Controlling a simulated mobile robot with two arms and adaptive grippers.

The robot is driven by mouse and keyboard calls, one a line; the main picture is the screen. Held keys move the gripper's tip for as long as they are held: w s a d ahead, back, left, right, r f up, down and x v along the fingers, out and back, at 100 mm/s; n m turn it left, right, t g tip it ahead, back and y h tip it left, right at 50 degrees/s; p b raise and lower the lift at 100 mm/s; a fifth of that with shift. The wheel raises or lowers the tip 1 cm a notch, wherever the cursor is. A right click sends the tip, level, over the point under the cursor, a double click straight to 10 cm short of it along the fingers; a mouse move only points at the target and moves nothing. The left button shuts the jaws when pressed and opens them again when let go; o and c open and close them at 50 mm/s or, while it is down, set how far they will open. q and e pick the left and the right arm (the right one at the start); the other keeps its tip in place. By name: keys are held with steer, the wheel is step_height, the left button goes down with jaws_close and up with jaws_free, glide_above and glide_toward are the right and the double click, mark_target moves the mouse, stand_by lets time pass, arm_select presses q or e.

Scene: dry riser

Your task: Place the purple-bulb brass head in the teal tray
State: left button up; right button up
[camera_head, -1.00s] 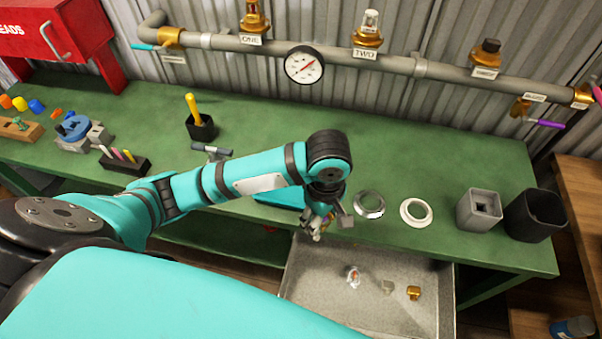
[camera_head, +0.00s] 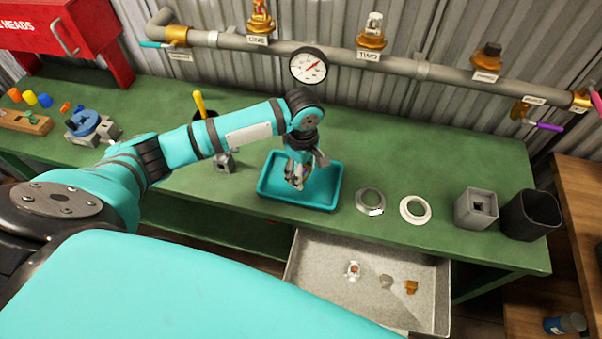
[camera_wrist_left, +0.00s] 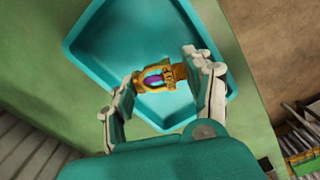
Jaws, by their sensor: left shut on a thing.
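The purple-bulb brass head (camera_wrist_left: 155,79) shows in the left wrist view as a brass frame around a purple bulb. My left gripper (camera_wrist_left: 160,82) is shut on it, one finger at each end. In the head view my left gripper (camera_head: 297,178) is over the teal tray (camera_head: 272,190), and the head is mostly hidden by the fingers. The tray (camera_wrist_left: 88,47) lies below the head in the wrist view. I cannot tell whether the head touches the tray floor. My right gripper is in neither view.
An open grey drawer (camera_head: 330,255) below the bench holds a few small fittings. Two rings (camera_head: 415,209) lie right of the tray, then a grey square block (camera_head: 476,208) and a black cup (camera_head: 531,215). A pipe with a gauge (camera_head: 308,66) runs along the back wall.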

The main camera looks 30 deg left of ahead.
arm_select(q)
steer(key=shift+w+a+f+p, duration=0.15)
steer(key=shift+a+f, duration=0.05)
steer(key=shift+f, duration=0.7)
steer(key=shift+w+a+f+p, duration=0.1)
steer(key=shift+a+f+p, duration=0.1)
steer(key=shift+f, duration=0.7)
steer(key=shift+f, duration=0.1)
steer(key=o, duration=1.3)
step_height(320, 180, up, 12)
steer(key=shift+r, duration=0.15)
